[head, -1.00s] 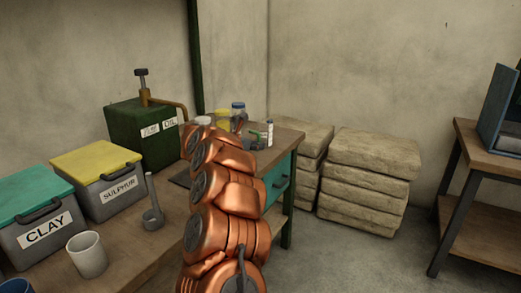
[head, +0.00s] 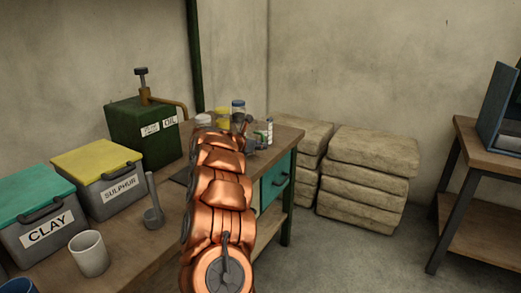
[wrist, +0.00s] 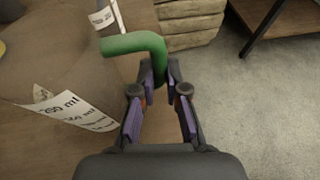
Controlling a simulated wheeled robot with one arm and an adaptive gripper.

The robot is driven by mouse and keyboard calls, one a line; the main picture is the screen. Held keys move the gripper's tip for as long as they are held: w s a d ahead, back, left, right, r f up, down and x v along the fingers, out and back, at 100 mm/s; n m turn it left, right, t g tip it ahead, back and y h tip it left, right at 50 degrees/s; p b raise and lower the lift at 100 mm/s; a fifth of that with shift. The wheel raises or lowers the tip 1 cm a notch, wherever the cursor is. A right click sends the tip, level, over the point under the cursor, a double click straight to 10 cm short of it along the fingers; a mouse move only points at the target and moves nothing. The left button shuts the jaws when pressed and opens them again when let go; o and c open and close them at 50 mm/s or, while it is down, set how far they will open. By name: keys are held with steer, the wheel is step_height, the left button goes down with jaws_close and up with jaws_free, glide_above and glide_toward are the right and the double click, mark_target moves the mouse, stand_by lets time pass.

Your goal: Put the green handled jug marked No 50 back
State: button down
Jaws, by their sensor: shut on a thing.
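The green handle (wrist: 140,44) of a clear jug shows in the wrist view. The jug's see-through body (wrist: 70,75) is at the left, with white measure labels, one reading 200 ml; I cannot read a No 50 mark. My gripper (wrist: 162,75) is shut on the lower part of the handle, one pad on each side. In the head view my gripper (head: 248,128) is over the far end of the bench, partly hidden by my arm, and the jug is hard to make out. I cannot tell whether the jug touches the bench.

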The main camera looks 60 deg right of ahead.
steer(key=shift+f, duration=0.65)
steer(key=shift+f, duration=0.2)
steer(key=c, duration=1.2)
jaws_free()
steer(key=shift+r, duration=0.1)
steer(key=shift+r, duration=0.2)
steer(key=shift+a, duration=0.25)
steer(key=b+v, duration=0.1)
steer(key=v, duration=1)
steer(key=shift+a, duration=0.2)
